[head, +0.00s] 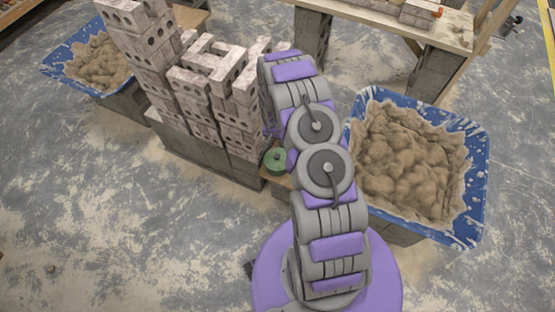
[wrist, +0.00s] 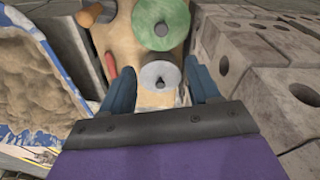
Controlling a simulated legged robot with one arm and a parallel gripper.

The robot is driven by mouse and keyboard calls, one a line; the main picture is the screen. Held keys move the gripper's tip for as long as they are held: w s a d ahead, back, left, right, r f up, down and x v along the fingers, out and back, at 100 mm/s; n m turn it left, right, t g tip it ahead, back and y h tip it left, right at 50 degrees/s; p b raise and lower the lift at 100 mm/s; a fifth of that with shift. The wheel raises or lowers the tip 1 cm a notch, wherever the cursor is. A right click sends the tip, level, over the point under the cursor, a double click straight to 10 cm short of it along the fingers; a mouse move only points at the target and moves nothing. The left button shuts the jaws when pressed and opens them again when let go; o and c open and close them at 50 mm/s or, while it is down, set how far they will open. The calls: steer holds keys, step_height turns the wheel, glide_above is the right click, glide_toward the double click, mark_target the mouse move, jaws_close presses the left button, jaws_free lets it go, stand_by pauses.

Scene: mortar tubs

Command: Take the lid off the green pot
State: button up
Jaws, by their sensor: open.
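The green pot (wrist: 160,24) shows from above at the top of the wrist view, a green disc with a small round knob at its centre. In the head view the green pot (head: 274,162) is beside my arm, next to the brick stack. My gripper (wrist: 157,72) is open, its two blue-grey fingers apart. A pale grey round lid-like disc (wrist: 152,72) with a dark knob lies between the fingertips in the picture, on the near side of the green pot. I cannot tell whether the fingers touch it. In the head view my arm hides most of the gripper.
Grey bricks (wrist: 250,75) with holes stand close on the right in the wrist view. A blue-rimmed mortar tub (head: 475,185) is right of my arm. A wooden board (wrist: 120,35) holds a red object (wrist: 112,64) and an orange-brown cylinder (wrist: 88,14).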

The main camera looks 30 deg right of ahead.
steer(key=b, duration=0.2)
glide_above(277, 156)
steer(key=f, duration=1)
steer(key=shift+s+d+f, duration=0.1)
steer(key=shift+s+d, duration=0.1)
steer(key=shift+s, duration=0.2)
steer(key=shift+w+f, duration=0.1)
steer(key=shift+f, duration=0.15)
steer(key=shift+a+f, duration=0.3)
steer(key=shift+f, duration=0.1)
steer(key=f+b, duration=0.1)
steer(key=f, duration=0.2)
steer(key=shift+w+a+f+b, duration=0.1)
steer(key=shift+w+f+b, duration=0.15)
steer(key=shift+b, duration=0.15)
steer(key=shift+d+f, duration=0.25)
steer(key=shift+f, duration=0.25)
steer(key=shift+d, duration=0.1)
steer(key=shift+a+r, duration=0.1)
steer(key=shift+a, duration=0.15)
steer(key=c, duration=0.6)
steer(key=shift+d, duration=0.1)
jaws_close()
